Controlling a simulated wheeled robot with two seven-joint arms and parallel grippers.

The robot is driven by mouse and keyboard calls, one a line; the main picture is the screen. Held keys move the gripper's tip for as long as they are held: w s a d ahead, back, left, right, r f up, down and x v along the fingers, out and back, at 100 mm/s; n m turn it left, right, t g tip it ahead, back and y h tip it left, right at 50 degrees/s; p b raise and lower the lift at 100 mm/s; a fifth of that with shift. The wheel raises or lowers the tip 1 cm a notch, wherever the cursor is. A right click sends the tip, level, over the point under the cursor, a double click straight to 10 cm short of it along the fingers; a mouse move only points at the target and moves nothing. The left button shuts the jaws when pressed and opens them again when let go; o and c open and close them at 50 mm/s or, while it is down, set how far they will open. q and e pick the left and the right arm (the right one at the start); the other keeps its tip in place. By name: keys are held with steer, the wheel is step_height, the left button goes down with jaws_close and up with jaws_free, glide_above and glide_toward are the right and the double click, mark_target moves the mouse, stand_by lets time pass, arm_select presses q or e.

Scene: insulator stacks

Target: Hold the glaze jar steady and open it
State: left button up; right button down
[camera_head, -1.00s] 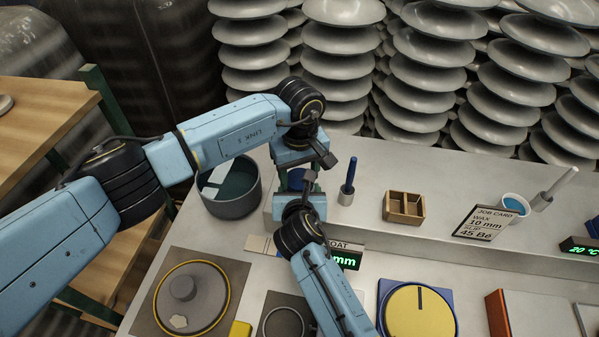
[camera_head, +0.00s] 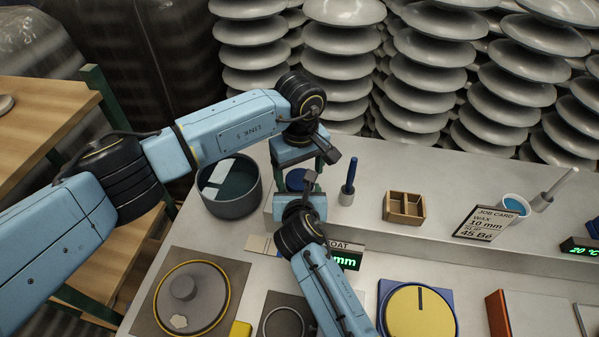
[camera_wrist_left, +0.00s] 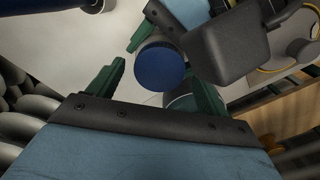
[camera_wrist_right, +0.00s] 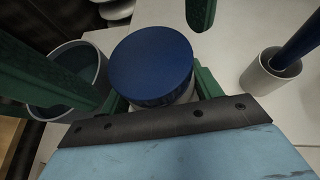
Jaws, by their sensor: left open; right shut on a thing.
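The glaze jar has a round dark blue lid (camera_head: 296,180) and a pale body, mostly hidden in the head view. The lid also shows in the left wrist view (camera_wrist_left: 160,67) and from above in the right wrist view (camera_wrist_right: 150,63). The pale body (camera_wrist_right: 187,94) shows just below it. My right gripper (camera_wrist_right: 160,90) is shut on the jar body, a finger on each side, under the lid. My left gripper (camera_wrist_left: 157,65) is open above the jar, with its green fingers apart on either side of the lid. I see no clear contact with the lid.
A dark grey tub (camera_head: 232,198) stands left of the jar. A pale holder with a blue-handled tool (camera_head: 348,185) stands close on the right, then a wooden box (camera_head: 404,207). A yellow disc (camera_head: 418,311) and a round grey plate (camera_head: 192,298) lie in front.

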arm_select(q)
step_height(320, 180, up, 4)
steer(key=shift+f, duration=0.1)
steer(key=shift+c, duration=0.4)
step_height(320, 180, up, 2)
steer(key=shift+w+r+m, duration=0.1)
steer(key=shift+w+m, duration=0.05)
steer(key=shift+m, duration=0.85)
steer(key=shift+r+m, duration=0.35)
steer(key=shift+m, duration=0.25)
steer(key=shift+f, duration=3.85)
steer(key=c, duration=1)
steer(key=shift+n, duration=1.7)
